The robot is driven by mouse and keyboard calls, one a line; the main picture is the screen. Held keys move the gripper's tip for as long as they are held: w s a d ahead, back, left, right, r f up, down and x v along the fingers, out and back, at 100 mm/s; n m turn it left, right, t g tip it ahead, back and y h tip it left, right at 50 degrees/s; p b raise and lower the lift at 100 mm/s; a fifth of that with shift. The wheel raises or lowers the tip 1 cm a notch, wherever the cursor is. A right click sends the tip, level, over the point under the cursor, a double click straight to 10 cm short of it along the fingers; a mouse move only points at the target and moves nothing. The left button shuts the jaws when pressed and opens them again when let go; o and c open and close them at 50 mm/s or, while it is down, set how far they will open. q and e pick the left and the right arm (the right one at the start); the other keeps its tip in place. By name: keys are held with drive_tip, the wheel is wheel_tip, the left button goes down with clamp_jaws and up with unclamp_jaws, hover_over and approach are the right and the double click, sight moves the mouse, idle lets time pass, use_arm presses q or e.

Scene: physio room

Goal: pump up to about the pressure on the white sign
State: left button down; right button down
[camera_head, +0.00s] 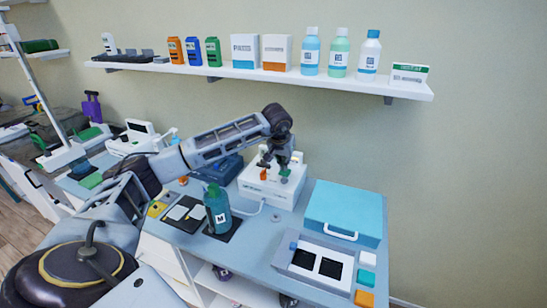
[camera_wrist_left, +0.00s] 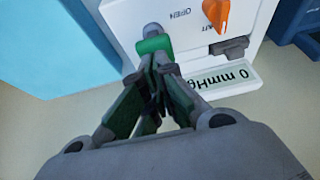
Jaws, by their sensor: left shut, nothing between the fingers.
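The white pump unit (camera_head: 270,192) stands on the bench against the wall. In the left wrist view its panel shows an orange knob (camera_wrist_left: 216,14), the word OPEN, a green button (camera_wrist_left: 152,45) and a display (camera_wrist_left: 228,80) that reads 0 mmHg, upside down. My left gripper (camera_head: 284,176) is shut and empty, over the unit. In the left wrist view its fingertips (camera_wrist_left: 158,66) are right at the green button; I cannot tell whether they touch it. A white sign with a green top (camera_head: 408,76) stands on the shelf; its text is too small to read. My right gripper is out of view.
A teal bottle marked M (camera_head: 217,208) stands on a dark mat left of the unit. A blue case (camera_head: 343,205) and a tray with dark compartments (camera_head: 318,262) lie to the right. The shelf (camera_head: 270,76) above holds bottles and boxes.

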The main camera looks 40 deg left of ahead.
use_arm(q)
drive_tip(key=shift+f, duration=0.1)
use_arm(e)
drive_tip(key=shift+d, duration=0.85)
use_arm(q)
drive_tip(key=shift+f, duration=0.15)
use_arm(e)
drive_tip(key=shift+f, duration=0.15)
